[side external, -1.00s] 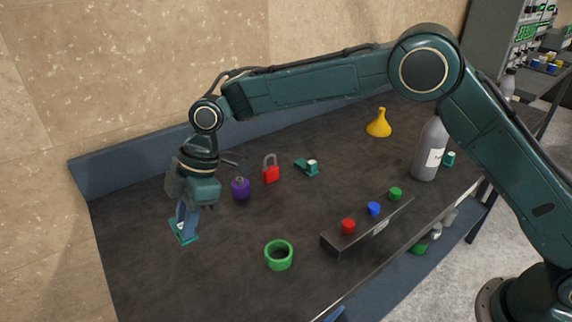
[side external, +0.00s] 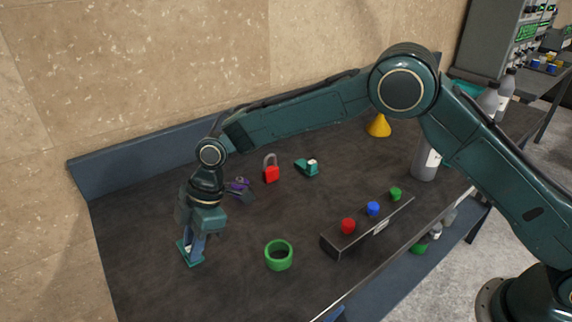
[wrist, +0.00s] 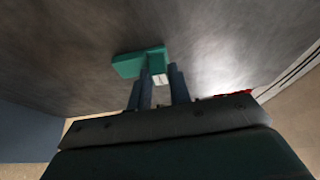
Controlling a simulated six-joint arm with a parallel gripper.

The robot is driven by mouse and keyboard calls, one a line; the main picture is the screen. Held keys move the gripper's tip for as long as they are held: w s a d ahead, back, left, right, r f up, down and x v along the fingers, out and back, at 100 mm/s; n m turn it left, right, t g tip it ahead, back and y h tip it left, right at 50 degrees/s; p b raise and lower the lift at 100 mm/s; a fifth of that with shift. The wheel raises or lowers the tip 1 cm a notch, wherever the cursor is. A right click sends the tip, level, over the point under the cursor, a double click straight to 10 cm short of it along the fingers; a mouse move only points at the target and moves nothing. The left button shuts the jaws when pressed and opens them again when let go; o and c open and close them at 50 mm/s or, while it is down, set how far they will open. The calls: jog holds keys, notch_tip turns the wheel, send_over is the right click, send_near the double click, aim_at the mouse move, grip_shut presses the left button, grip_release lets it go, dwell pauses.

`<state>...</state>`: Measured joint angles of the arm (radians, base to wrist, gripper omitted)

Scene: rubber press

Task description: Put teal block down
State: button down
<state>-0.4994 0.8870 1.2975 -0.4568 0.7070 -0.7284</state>
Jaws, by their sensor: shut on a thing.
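The teal block (side external: 189,259) is at the left part of the dark table in the side view, low at the fingertips of my gripper (side external: 194,252). My gripper points down and is shut on it. In the wrist view the teal block (wrist: 138,62) shows with a small white label between the two blue fingers of my gripper (wrist: 160,82). The block looks at or very near the table top; I cannot tell whether it touches. A second teal piece (side external: 307,168) with a white patch lies farther back on the table.
A green ring (side external: 279,263) lies right of my gripper. A purple object (side external: 239,184) and a red padlock (side external: 271,174) stand behind it. A box with red, blue and green buttons (side external: 345,240) is at the right front. A yellow funnel (side external: 378,128) and grey bottle (side external: 421,165) are farther right.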

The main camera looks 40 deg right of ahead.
jog(key=shift+f, duration=0.1)
jog(key=c, duration=1.3)
grip_release()
jog(key=v, duration=1.2)
jog(key=shift+d, duration=0.1)
